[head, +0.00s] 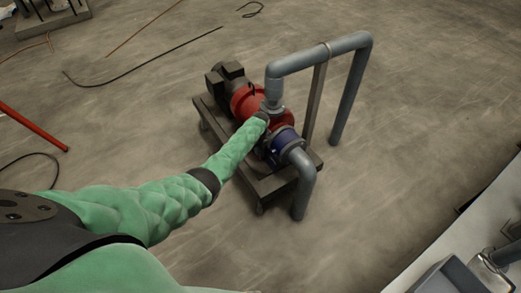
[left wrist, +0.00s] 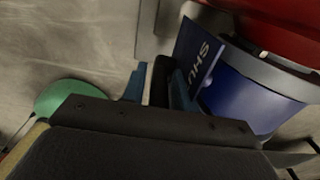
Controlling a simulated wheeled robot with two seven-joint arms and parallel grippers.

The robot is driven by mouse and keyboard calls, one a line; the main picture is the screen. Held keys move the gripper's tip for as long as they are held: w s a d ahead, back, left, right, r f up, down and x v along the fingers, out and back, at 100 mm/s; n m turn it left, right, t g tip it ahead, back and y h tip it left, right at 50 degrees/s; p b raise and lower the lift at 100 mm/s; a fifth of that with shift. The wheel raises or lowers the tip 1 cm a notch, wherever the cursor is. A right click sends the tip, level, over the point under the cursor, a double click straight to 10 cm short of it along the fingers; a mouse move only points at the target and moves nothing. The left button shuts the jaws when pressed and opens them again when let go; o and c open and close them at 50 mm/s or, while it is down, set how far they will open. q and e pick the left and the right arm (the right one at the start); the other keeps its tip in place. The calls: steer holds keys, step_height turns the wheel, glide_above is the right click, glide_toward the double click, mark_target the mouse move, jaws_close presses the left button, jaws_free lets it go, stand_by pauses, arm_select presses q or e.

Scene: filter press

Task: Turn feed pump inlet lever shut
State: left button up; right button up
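The feed pump (head: 249,101) stands on a dark low frame, with a red body and a blue part (head: 285,139) at its near end. My left gripper (head: 264,117), at the end of my green-sleeved arm, is at the pump beside the upright pipe. In the left wrist view its blue-padded fingers (left wrist: 158,88) stand either side of a dark bar, perhaps the lever; a light gap shows on its left. A blue plate (left wrist: 200,55) with the letters "SHU" is right next to the fingers, before a blue round body (left wrist: 245,95). The lever cannot be made out in the head view.
A grey pipe (head: 320,53) arches over from the pump to the floor, and another grey pipe (head: 302,185) bends down in front. A red bar (head: 32,127) and cables lie at left. A pale surface with a grey bin (head: 448,277) is at lower right. The floor between is clear.

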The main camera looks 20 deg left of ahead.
arm_select(q)
steer(key=shift+o, duration=0.7)
arm_select(e)
steer(key=shift+a, duration=0.1)
arm_select(q)
steer(key=shift+r, duration=0.45)
step_height(320, 180, up, 7)
steer(key=b, duration=0.1)
arm_select(e)
steer(key=shift+w+a+r, duration=0.3)
steer(key=shift+r, duration=0.3)
steer(key=shift+w+a+r, duration=0.25)
steer(key=shift+a+r, duration=0.05)
steer(key=shift+r, duration=0.25)
arm_select(q)
steer(key=shift+f, duration=0.15)
arm_select(e)
steer(key=shift+w, duration=0.25)
